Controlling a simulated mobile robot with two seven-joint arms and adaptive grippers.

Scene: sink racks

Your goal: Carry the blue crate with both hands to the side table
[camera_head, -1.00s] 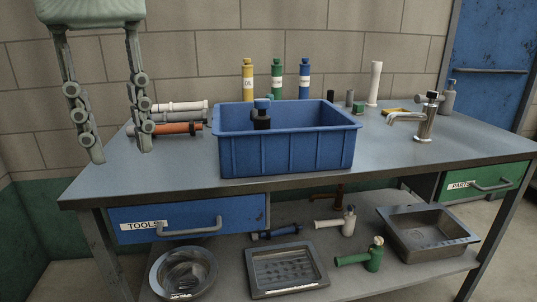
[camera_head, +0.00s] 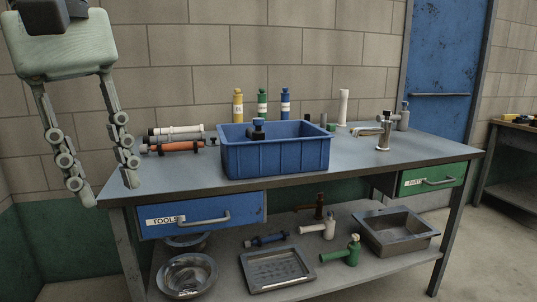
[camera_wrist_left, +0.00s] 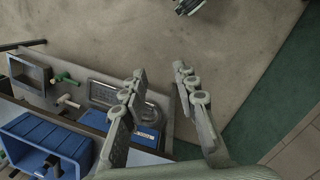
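The blue crate (camera_head: 275,158) stands upright on the grey workbench, with a dark and blue fitting (camera_head: 257,130) inside. The crate also shows at the lower left of the left wrist view (camera_wrist_left: 68,147). My left gripper (camera_head: 103,186) is open and empty, fingers pointing down, left of the crate and apart from it, by the bench's left end. Its spread fingers also show in the left wrist view (camera_wrist_left: 160,95). My right gripper is not in view. A table (camera_head: 514,128) with small items on it, likely the side table, is partly visible at the right edge.
Bottles (camera_head: 262,104), pipes (camera_head: 175,146) and a tap (camera_head: 384,140) stand or lie on the workbench (camera_head: 365,164) around the crate. Blue and green drawers face front. Basins (camera_head: 398,236) and fittings lie on the lower shelf. Clear floor (camera_head: 470,250) lies right of the bench.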

